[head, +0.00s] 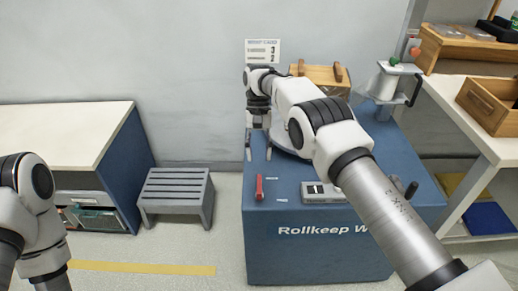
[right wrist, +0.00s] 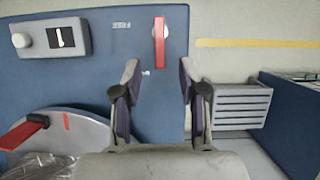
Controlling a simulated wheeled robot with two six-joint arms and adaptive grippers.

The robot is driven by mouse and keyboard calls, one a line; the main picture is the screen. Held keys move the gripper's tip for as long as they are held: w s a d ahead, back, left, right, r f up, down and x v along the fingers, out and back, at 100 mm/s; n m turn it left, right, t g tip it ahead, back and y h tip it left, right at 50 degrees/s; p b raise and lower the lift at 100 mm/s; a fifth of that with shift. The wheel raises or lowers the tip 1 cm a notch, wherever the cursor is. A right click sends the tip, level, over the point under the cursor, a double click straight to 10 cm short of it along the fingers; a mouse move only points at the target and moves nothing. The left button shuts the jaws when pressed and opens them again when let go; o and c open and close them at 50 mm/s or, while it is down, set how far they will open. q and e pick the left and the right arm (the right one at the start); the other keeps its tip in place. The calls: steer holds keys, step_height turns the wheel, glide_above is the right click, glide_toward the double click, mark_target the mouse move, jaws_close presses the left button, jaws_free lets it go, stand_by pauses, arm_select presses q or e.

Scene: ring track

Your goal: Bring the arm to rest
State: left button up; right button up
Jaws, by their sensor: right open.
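My right arm reaches in from the lower right over a blue workstation (head: 290,235) in the head view. My right gripper (head: 259,152) points down above its left part, open and empty. In the right wrist view the two fingers (right wrist: 158,85) stand wide apart with nothing between them. A small red bar (head: 259,187) lies on the blue top in front of the gripper, apart from it. It also shows in the right wrist view (right wrist: 159,42), beyond the fingertips. My left arm shows at the left edge of the head view; its gripper is out of the picture.
A grey box marked 1 (head: 323,193) sits on the blue top. A grey disc (right wrist: 90,135) with a red lever (right wrist: 22,134) lies beside the gripper. A wooden box (head: 322,77) stands behind. A grey stool (head: 176,190) and a cabinet (head: 60,135) are at left.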

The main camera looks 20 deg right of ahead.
steer(key=shift+w+d+r, duration=0.1)
steer(key=shift+w+r, duration=0.1)
steer(key=shift+r, duration=0.4)
steer(key=shift+r, duration=0.1)
steer(key=s+d+f+g+p, duration=0.25)
steer(key=s+f+p, duration=0.35)
steer(key=s, duration=0.7)
steer(key=s+d+f+g+p, duration=0.1)
steer(key=s+d+f+p, duration=0.35)
steer(key=s, duration=0.85)
steer(key=s+f+n+t+h+p, duration=0.15)
steer(key=s+t, duration=0.35)
steer(key=s, duration=1.5)
steer(key=w+t, duration=0.1)
steer(key=w, duration=0.1)
steer(key=w+n+t, duration=0.1)
steer(key=w+t, duration=0.1)
steer(key=w, duration=0.1)
steer(key=shift+f, duration=0.2)
